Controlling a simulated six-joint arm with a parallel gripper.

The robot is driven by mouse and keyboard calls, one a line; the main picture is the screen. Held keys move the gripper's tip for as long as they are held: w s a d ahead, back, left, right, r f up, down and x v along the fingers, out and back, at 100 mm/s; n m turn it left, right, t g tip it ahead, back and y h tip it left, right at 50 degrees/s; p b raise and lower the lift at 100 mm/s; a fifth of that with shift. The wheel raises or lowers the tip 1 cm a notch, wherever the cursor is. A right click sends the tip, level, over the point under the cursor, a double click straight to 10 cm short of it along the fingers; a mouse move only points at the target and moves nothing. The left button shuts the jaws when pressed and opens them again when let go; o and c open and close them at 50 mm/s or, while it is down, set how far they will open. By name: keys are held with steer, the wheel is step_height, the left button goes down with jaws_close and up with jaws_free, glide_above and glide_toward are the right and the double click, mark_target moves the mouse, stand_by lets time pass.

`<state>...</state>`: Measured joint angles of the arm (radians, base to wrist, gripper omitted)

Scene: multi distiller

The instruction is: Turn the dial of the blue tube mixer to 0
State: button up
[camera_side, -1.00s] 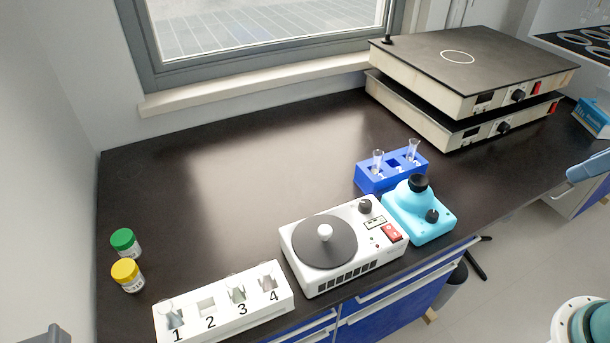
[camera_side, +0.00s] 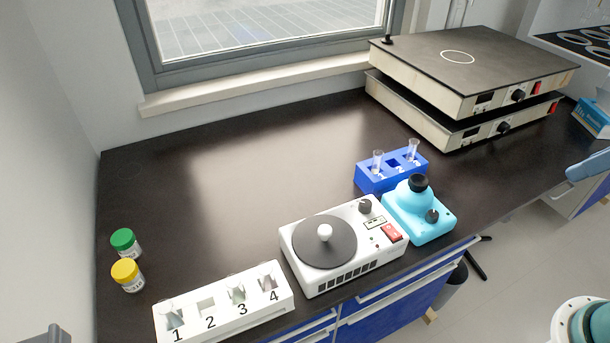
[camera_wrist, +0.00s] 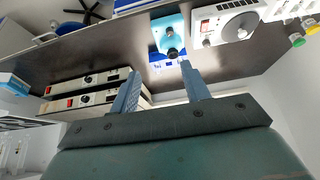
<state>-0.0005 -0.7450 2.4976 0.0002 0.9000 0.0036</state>
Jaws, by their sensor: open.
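The light blue tube mixer (camera_side: 417,211) stands on the dark bench near its front edge, right of the white centrifuge. It has a black cup on top (camera_side: 419,183) and a black dial (camera_side: 432,216) on its front face. The dial's mark is too small to read. The mixer also shows at the top of the wrist view (camera_wrist: 170,33), upside down. My gripper (camera_wrist: 157,75) is open and empty in the wrist view, its two fingers spread, with the mixer beyond the fingertips. The gripper is not visible in the side view.
The white centrifuge (camera_side: 340,262) stands left of the mixer. A blue rack (camera_side: 374,183) with tubes is close behind it. A white numbered rack (camera_side: 222,317) and two lidded jars (camera_side: 127,275) are at left. Stacked hot plates (camera_side: 470,97) stand at back right. The bench's back middle is clear.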

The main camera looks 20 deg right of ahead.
steer(key=m+g, duration=0.6)
glide_above(433, 214)
step_height(433, 214, down, 11)
steer(key=shift+w+a+f+m, duration=0.1)
steer(key=shift+w+f+m, duration=0.1)
steer(key=shift+f, duration=0.2)
steer(key=shift+w+a+f+m, duration=0.1)
steer(key=shift+f+m, duration=0.1)
steer(key=shift+f, duration=0.2)
steer(key=shift+f, duration=0.1)
steer(key=shift+s+d+f, duration=0.15)
steer(key=shift+f, duration=3.25)
steer(key=shift+s+d+f, duration=0.1)
steer(key=shift+f, duration=3.25)
steer(key=c, duration=1)
